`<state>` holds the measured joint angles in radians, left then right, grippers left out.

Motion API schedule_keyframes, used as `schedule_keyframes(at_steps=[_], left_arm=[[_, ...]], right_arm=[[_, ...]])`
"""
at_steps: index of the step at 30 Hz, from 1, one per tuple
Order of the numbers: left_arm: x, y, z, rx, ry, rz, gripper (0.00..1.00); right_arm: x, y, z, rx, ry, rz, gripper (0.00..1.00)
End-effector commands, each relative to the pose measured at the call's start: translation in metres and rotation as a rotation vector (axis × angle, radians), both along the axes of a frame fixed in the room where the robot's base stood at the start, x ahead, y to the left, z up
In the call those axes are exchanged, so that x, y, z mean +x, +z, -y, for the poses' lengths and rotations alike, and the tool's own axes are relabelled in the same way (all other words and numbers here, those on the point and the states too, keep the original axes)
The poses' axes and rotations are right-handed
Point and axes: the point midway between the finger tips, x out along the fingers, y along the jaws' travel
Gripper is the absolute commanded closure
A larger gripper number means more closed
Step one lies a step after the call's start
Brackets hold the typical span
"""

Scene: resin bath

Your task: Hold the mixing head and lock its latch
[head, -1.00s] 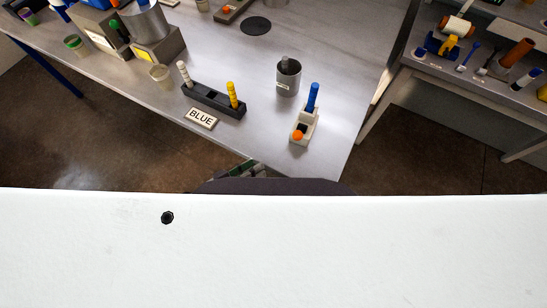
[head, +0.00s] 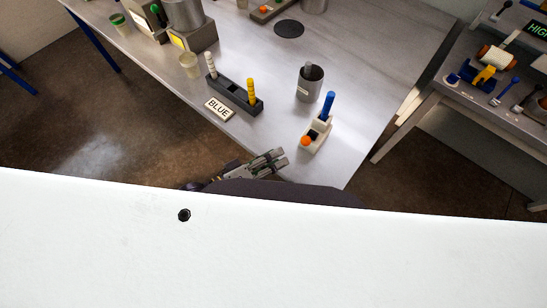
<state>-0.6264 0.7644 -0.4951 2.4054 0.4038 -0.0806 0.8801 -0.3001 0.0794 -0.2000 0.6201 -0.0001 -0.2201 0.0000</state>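A small beige block (head: 312,134) with an upright blue handle (head: 327,105) and an orange knob (head: 306,141) stands near the table's front right corner. It looks like the mixing head with its latch, but I cannot be sure, nor tell whether it is locked. My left gripper (head: 277,158) shows at the table's front edge, below and left of the block and apart from it. It appears empty; its finger gap is too small to read. My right gripper is not in view.
A grey metal cup (head: 309,83) stands behind the block. A side table (head: 455,92) with tools stands right. My white body fills the bottom.

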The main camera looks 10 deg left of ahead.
Motion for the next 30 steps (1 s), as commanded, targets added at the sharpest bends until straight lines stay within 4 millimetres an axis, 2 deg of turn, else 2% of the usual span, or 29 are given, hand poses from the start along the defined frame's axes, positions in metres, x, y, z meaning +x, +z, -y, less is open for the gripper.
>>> schedule_keyframes(at_steps=[16, 27, 30], left_arm=[[0.0009, 0.0038, -0.0001, -0.210, 0.052, -0.212, 0.64], [0.0010, 0.0037, 0.0000, -0.233, 0.058, -0.240, 0.64], [0.0010, 0.0037, 0.0000, -0.232, 0.057, -0.239, 0.64]], right_arm=[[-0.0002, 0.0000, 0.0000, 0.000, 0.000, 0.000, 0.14], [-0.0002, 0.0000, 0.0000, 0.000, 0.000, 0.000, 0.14], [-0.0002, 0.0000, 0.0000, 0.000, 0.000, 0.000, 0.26]])
